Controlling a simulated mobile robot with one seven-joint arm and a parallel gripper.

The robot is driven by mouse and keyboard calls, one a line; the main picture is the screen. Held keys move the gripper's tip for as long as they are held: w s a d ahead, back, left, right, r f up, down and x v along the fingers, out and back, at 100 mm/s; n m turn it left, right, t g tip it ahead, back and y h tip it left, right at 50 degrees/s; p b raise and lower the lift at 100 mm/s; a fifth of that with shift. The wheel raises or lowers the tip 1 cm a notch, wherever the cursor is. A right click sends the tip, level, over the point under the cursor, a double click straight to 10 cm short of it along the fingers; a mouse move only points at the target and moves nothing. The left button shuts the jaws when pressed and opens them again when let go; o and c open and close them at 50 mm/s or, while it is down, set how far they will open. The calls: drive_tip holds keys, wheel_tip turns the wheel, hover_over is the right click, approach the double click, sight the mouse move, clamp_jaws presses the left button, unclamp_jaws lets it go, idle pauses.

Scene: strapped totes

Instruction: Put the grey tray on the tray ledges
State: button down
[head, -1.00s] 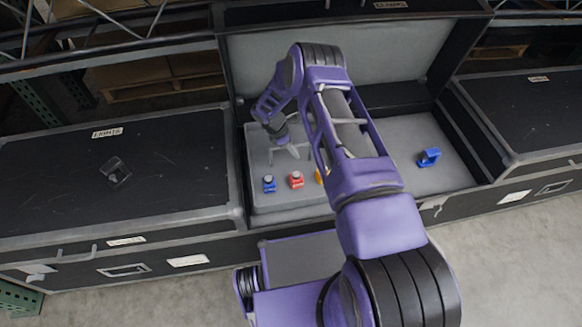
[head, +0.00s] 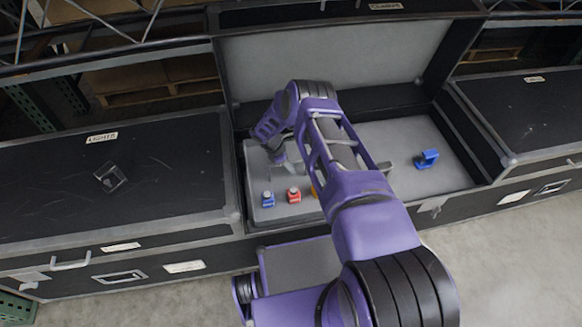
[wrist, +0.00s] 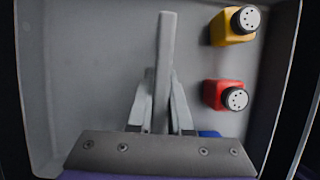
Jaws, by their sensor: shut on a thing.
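The grey tray (head: 262,222) sits within the left part of the open black case, with a blue item, a red item and a partly hidden yellow one in it. Its wall (wrist: 38,110) and upright middle bar (wrist: 165,45) show in the wrist view. My gripper (head: 283,163) is over the tray's middle. In the wrist view my gripper (wrist: 162,95) is shut on that bar, one finger on each side. My arm hides much of the tray's right side. I cannot make out the tray ledges or whether the tray touches them.
The open case's lid (head: 335,62) stands up behind. A blue item (head: 427,159) lies on the grey surface at the case's right. Closed black cases stand left (head: 100,190) and right (head: 530,110); a small dark clear-looking object (head: 110,177) lies on the left one.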

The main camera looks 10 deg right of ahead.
drive_tip(key=c, duration=0.8)
unclamp_jaws()
drive_tip(key=shift+c, duration=0.2)
drive_tip(key=shift+r, duration=0.1)
drive_tip(key=p+v, duration=0.1)
drive_tip(key=v, duration=1.1)
drive_tip(key=shift+p, duration=0.3)
